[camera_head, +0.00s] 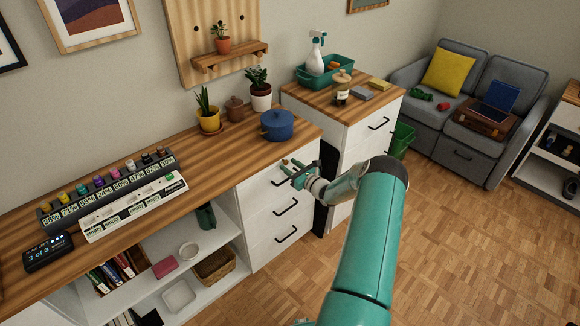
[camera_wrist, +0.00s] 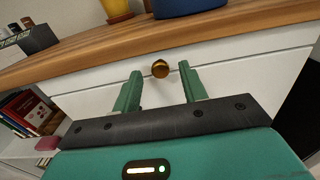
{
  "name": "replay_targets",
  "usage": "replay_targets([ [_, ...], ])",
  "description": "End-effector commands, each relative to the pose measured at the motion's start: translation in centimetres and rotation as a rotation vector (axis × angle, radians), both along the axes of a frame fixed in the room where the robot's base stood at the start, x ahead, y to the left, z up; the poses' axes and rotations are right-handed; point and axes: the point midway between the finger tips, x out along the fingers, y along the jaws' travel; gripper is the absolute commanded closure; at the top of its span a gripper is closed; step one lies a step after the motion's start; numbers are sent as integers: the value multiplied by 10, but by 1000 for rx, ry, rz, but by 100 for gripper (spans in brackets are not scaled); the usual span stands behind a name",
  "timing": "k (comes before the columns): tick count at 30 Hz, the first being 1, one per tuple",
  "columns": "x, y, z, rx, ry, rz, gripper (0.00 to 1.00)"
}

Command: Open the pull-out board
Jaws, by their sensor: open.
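The pull-out board's narrow white front (camera_wrist: 100,78) lies directly under the wooden worktop in the wrist view, flush with the cabinet face as far as I can see. A round brass knob (camera_wrist: 160,68) sits on it. My gripper (camera_wrist: 160,82) is open, with its two green fingers on either side of the knob and their tips close to the front. Whether the fingers touch the knob I cannot tell. In the head view my gripper (camera_head: 294,171) is at the upper front of the white drawer cabinet, and it partly covers the front there.
Drawers with black handles (camera_head: 286,208) lie below. A blue pot (camera_head: 277,125) stands on the wooden worktop (camera_head: 240,157) above, near its front edge. Open shelves (camera_head: 220,238) are to the left. A taller white cabinet (camera_head: 356,139) stands to the right. The parquet floor in front is clear.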

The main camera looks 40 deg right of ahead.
Motion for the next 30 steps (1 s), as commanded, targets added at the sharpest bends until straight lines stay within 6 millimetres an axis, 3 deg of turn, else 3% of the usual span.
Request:
replay_targets([
  [11, 7, -1, 0, -1, 0, -1, 59],
  [17, 7, 0, 0, -1, 0, 0, 99],
  [25, 4, -1, 0, -1, 0, -1, 100],
  [30, -15, -2, 0, 1, 0, -2, 100],
])
